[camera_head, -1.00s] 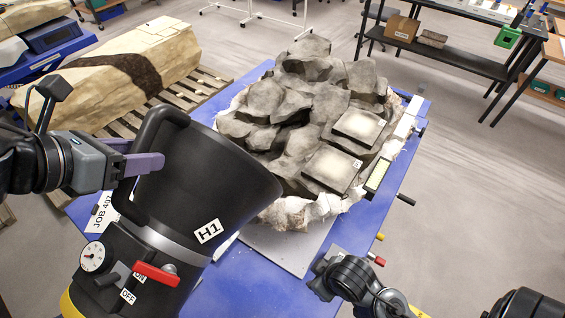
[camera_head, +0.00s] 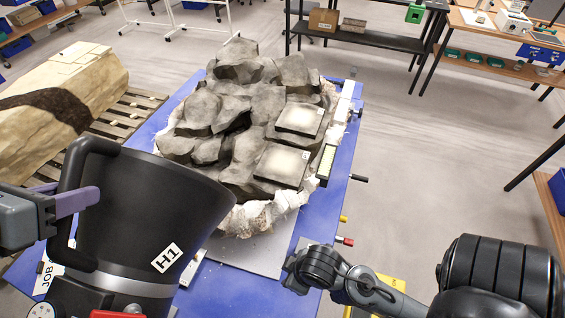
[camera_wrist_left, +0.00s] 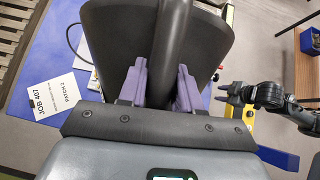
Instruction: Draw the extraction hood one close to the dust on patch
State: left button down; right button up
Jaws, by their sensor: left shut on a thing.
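The extraction hood, a wide black cone labelled H1 (camera_head: 150,205), fills the lower left of the head view. Its broad mouth tilts towards the rock block (camera_head: 230,110). My left gripper (camera_head: 82,200) has its purple fingers shut on the hood's black handle; the left wrist view shows the fingers (camera_wrist_left: 160,88) on either side of it. The hood mouth is apart from both, to the left of the nearer one.
A dark jointed arm (camera_head: 370,285) reaches in from the right over the blue table's (camera_head: 225,290) near edge. Coloured knobs stick out along the table's right side. A job card (camera_wrist_left: 50,100) lies beside the hood. A pallet with a striped rock stands left.

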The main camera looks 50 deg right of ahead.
pick_arm(q)
jog(key=shift+s+d+f, duration=0.1)
jog(key=shift+s+d, duration=0.3)
jog(key=b, duration=0.3)
send_over(181, 175)
jog(key=s+a, duration=0.3)
jog(key=s, duration=0.1)
jog(key=shift+s+d, duration=0.2)
jog(key=shift+d, duration=0.4)
jog(key=shift+s+d, duration=0.1)
jog(key=s+d+b, duration=0.1)
jog(key=s+d, duration=0.4)
jog(key=d, duration=0.1)
jog(key=shift+s+d, duration=0.15)
jog(key=shift+d, duration=0.1)
